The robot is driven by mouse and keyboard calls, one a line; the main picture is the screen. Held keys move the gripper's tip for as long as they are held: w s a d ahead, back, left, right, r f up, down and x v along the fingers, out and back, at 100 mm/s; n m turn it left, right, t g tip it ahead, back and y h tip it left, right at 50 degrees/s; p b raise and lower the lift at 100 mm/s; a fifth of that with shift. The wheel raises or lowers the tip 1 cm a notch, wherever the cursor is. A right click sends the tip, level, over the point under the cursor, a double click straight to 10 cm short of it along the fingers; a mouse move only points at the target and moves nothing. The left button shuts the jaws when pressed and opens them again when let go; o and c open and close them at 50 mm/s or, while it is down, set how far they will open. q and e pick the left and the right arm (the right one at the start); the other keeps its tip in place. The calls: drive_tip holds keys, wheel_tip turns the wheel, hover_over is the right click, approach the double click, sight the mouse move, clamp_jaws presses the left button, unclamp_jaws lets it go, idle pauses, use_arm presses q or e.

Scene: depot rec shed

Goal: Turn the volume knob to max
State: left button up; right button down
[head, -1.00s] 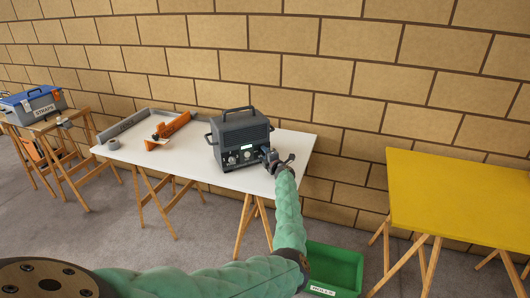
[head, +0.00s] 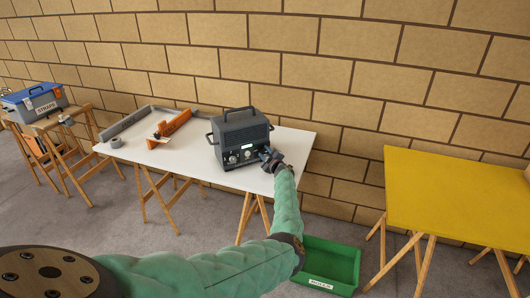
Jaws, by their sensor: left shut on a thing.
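A dark grey amplifier-like box (head: 240,128) with a top handle stands on the white table. Its front panel has a small light display and pale knobs (head: 232,159) at lower left. My left gripper (head: 266,154) is at the right end of that front panel, shut on what appears to be the volume knob. The jaws cover the knob, so its pointer and setting cannot be read. My green left arm reaches up from the bottom of the head view. My right gripper is not in view.
The white table (head: 180,156) also holds an orange tool (head: 172,125), a grey tape roll (head: 116,142) and a grey rail along its back left edges. A green bin (head: 330,262) is on the floor. A yellow table (head: 450,205) stands right, a blue-lidded toolbox (head: 35,102) left.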

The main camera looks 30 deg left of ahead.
use_arm(q)
drive_tip(key=shift+f+m, duration=0.1)
drive_tip(key=shift+m, duration=0.3)
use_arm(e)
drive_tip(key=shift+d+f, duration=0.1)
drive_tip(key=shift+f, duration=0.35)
use_arm(q)
drive_tip(key=shift+d, duration=0.1)
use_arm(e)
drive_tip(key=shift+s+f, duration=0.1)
use_arm(q)
drive_tip(key=o, duration=1)
drive_tip(key=shift+c, duration=0.2)
